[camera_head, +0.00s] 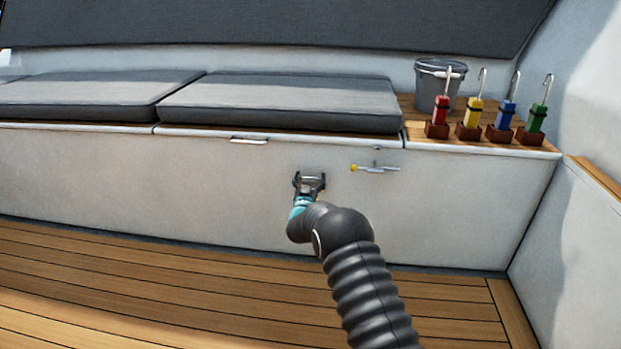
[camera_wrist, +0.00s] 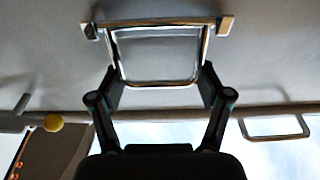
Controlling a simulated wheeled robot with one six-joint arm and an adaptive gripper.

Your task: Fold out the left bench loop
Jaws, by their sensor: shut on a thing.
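A shiny metal loop (camera_wrist: 157,85) hangs from a bar with a small mount at each end on the pale bench front. My gripper (camera_wrist: 160,78) has one finger at each side of this loop and is shut on it. In the head view my gripper (camera_head: 309,181) is at the bench front, left of the yellow knob, and largely hides the loop. How far the loop is turned out from the panel is hard to tell. A second metal loop (camera_head: 249,140) sits farther left at the lid edge; it also shows at the right of the wrist view (camera_wrist: 275,128).
A yellow-knobbed latch (camera_head: 375,168) is on the bench front right of my gripper. Dark cushions (camera_head: 280,100) lie on the bench top. A grey bucket (camera_head: 438,85) and several coloured handles in wooden holders stand at the right. The slatted wooden floor (camera_head: 150,275) is clear.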

